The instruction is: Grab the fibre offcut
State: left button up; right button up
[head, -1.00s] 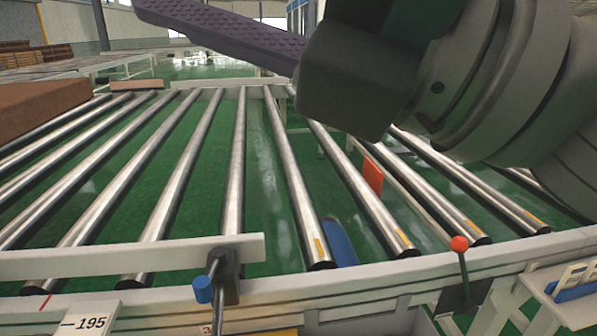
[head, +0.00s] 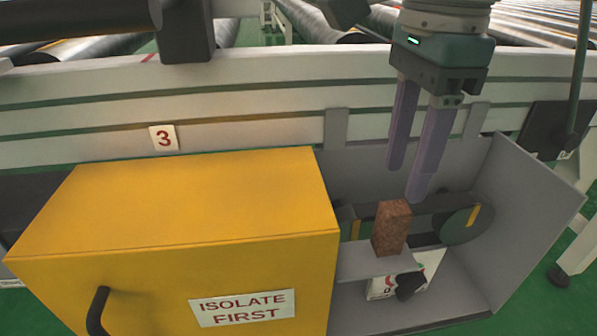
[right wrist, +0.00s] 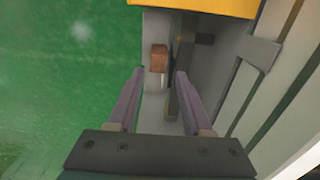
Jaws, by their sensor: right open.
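The fibre offcut looks like a small brown, speckled block (head: 391,227). It stands upright on a small grey ledge (head: 362,268) inside an open grey housing at the conveyor's side. My right gripper (head: 407,182) has two purple fingers pointing down, open and empty, just above the block and apart from it. In the right wrist view the block (right wrist: 158,58) shows ahead, between and beyond the open fingertips (right wrist: 160,73). My left gripper is in neither view now.
A yellow box (head: 180,205) marked "ISOLATE FIRST" adjoins the housing on the left. A belt and pulley (head: 460,224) lie behind the block. The housing's grey side wall (head: 530,205) stands at right.

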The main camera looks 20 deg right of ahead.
aim_at(390, 229)
notch_tip(390, 229, down, 5)
jog(key=shift+s+r+b, duration=0.15)
jog(key=shift+b, duration=0.7)
notch_tip(390, 229, down, 5)
jog(key=b, duration=0.2)
jog(key=shift+b, duration=0.4)
jog(key=shift+c, duration=0.5)
grip_shut()
